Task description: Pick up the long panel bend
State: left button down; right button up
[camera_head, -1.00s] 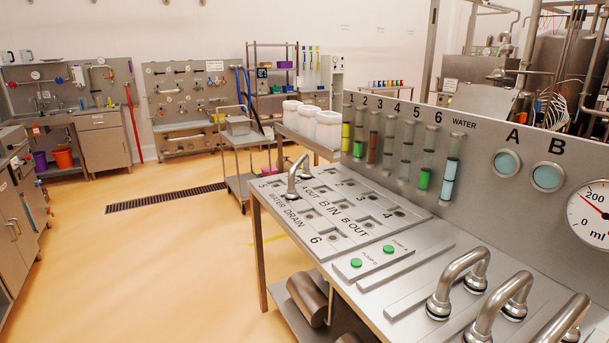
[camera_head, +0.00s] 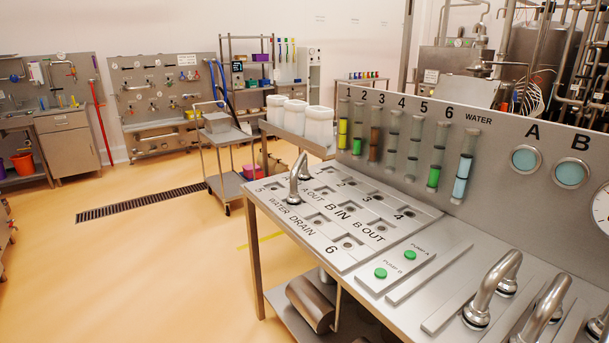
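Several shiny steel pipe bends are in view. One bend (camera_head: 298,178) stands upright on the labelled port panel (camera_head: 345,262), near the WATER and OUT labels. A bend (camera_head: 490,290) stands at the lower right of the bench, with another bend (camera_head: 543,308) beside it. A further bend (camera_head: 598,326) is cut off at the right edge. I cannot tell for certain which one is the long panel bend. Neither of my grippers shows in the head view.
The steel bench (camera_head: 256,262) has an upright back panel with coloured tubes, round windows A (camera_head: 526,159) and B (camera_head: 571,173) and a partly cut gauge (camera_head: 603,208). White canisters (camera_head: 319,125) and a trolley (camera_head: 228,153) stand behind. Yellow floor (camera_head: 150,270) left of the bench is clear.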

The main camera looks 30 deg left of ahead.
aim_at(294, 199)
jog(key=i+j+z, duration=0.25)
jog(key=j, duration=0.5)
jog(key=j+z, duration=0.25)
jog(key=j, duration=0.45)
jog(key=j+z, duration=0.25)
jog(key=j, duration=0.55)
jog(key=j+z, duration=0.25)
jog(key=j, duration=0.5)
jog(key=j+z, duration=0.25)
jog(key=j, duration=0.55)
jog(key=k+j+z, duration=0.25)
jog(key=j, duration=0.45)
jog(key=k+j+z, duration=0.25)
jog(key=j, duration=0.5)
jog(key=k+j+z, duration=0.25)
jog(key=j, duration=0.4)
jog(key=k+j+z, duration=0.15)
jog(key=j, duration=0.25)
jog(key=k+j+z, duration=0.2)
jog(key=j, duration=0.25)
jog(key=i, duration=0.1)
